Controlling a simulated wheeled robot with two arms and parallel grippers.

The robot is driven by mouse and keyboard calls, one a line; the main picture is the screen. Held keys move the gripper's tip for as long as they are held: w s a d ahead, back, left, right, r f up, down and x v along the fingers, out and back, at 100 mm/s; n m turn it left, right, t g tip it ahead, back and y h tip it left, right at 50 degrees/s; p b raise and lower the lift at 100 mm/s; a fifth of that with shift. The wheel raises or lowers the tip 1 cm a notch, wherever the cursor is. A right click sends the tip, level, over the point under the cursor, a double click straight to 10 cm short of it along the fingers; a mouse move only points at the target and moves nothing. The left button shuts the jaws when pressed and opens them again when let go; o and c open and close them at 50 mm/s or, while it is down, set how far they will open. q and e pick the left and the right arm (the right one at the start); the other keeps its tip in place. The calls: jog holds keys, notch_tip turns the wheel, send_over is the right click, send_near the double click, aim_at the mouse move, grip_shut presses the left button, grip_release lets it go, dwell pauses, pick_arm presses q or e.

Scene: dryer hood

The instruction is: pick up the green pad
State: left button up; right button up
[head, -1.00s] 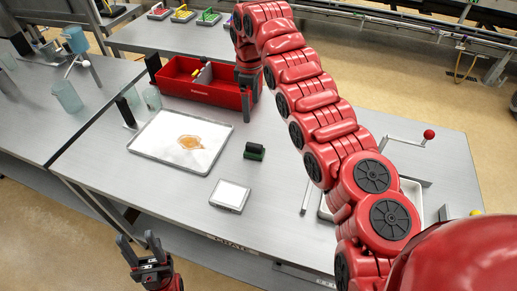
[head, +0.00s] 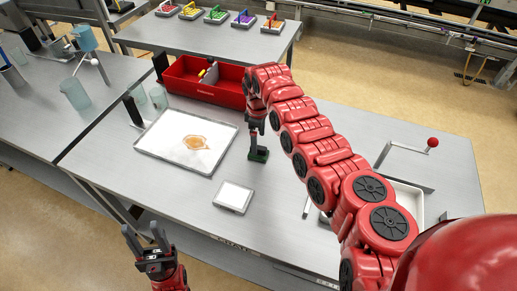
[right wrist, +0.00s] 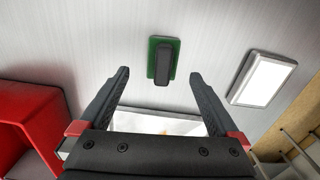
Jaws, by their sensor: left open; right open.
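The green pad (head: 259,156) is a small green block with a dark upright handle, lying on the grey table right of the white tray. My right gripper (head: 257,131) is open and points down just above it, partly covering the handle. In the right wrist view the green pad (right wrist: 151,62) lies beyond and between the open fingertips of my right gripper (right wrist: 160,76), with nothing held. My left gripper (head: 146,236) is open and empty, off the table's front edge at the lower left.
A white tray (head: 165,142) with an orange-brown patch lies left of the pad. A small white-topped device (head: 233,196) is in front of it. A red divided bin (head: 178,82) stands behind. A crank with a red knob (head: 432,142) is at the right.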

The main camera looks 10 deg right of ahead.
aim_at(262, 155)
jog(key=shift+f+p, duration=0.15)
jog(key=shift+p, duration=0.15)
jog(key=f+p, duration=0.2)
jog(key=shift+s+a+f, duration=0.1)
jog(key=shift+s+f, duration=0.25)
jog(key=shift+w+f+b, duration=0.1)
jog(key=shift+f+b, duration=0.3)
jog(key=shift+f, duration=0.25)
jog(key=shift+w+f, duration=0.1)
jog(key=shift+f, duration=0.45)
jog(key=c, duration=1.5)
jog(key=shift+o, duration=0.2)
jog(key=shift+r, duration=0.2)
